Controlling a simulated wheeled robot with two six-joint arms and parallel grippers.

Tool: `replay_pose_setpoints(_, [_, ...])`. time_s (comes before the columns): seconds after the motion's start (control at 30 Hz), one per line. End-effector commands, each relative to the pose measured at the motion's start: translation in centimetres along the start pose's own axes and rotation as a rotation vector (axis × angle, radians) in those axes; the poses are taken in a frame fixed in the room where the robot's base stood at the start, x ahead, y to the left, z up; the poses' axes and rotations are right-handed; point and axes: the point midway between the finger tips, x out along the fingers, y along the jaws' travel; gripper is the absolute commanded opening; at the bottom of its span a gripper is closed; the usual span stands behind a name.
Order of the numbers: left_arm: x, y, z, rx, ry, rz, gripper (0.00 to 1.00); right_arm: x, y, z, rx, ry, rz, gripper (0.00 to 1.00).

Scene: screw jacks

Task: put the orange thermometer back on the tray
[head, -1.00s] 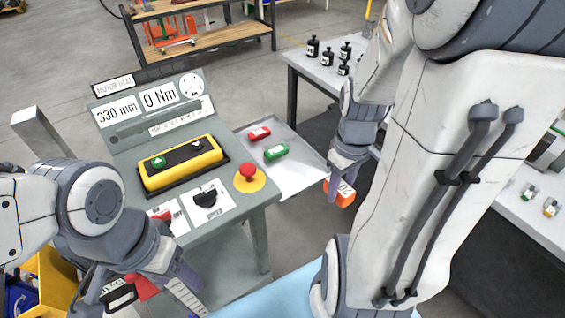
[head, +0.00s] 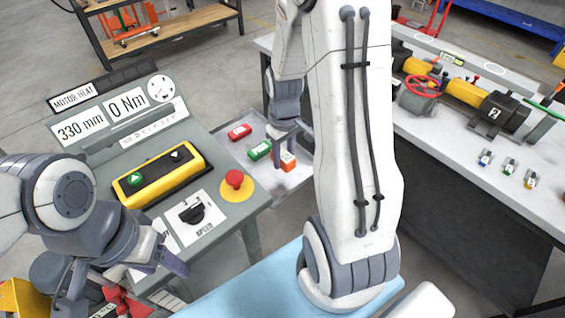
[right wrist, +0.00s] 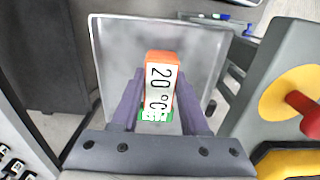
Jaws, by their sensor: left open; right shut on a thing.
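The orange thermometer (head: 288,161) is between the fingers of my right gripper (head: 281,150), which is shut on it. In the right wrist view the thermometer (right wrist: 161,80) shows a "20 °C" label, with the fingers (right wrist: 158,112) on both sides. It is over the grey metal tray (head: 294,180); I cannot tell whether it touches the tray. The tray (right wrist: 115,50) also shows behind it in the right wrist view. A red block (head: 240,132) and a green block (head: 260,150) lie on the tray. My left gripper (head: 128,282) is open at the lower left.
The control console (head: 245,203) with its red stop button (head: 235,180) stands left of the tray. A white table (head: 440,130) with motors and small coloured items is at the right. My right arm hides part of the tray's right side.

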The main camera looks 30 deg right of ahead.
Motion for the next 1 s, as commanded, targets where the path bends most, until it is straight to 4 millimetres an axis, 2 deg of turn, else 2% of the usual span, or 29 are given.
replay_pose_setpoints(0.17, [-0.2,0.0,0.0,0.0,0.0,0.0,0.61,0.9,0.1,-0.8,0.001,-0.001,-0.001,0.0])
replay_pose_setpoints(0.4, [-0.6,0.1,0.0,0.0,0.0,0.0,0.61,4.2,0.2,-0.7,0.004,-0.003,-0.001,0.0])
replay_pose_setpoints(0.83, [-0.3,0.0,0.0,0.0,0.0,0.0,0.61,5.0,0.2,-0.7,0.004,0.001,0.0,0.0])
replay_pose_setpoints(0.87, [-0.3,0.0,0.0,0.0,0.0,0.0,0.61,5.0,0.2,-0.7,0.004,0.0,0.0,0.48])
replay_pose_setpoints(0.9, [-0.4,0.0,0.0,0.0,0.0,0.0,0.61,4.9,0.2,-0.7,0.004,0.001,0.0,0.64])
replay_pose_setpoints(0.93, [-0.4,0.0,0.0,0.0,0.0,0.0,0.61,4.9,0.2,-0.7,0.004,0.0,0.0,0.75])
replay_pose_setpoints(1.0, [-0.4,0.0,0.0,0.0,0.0,0.0,0.61,4.9,0.2,-0.7,0.004,0.0,0.0,0.75])
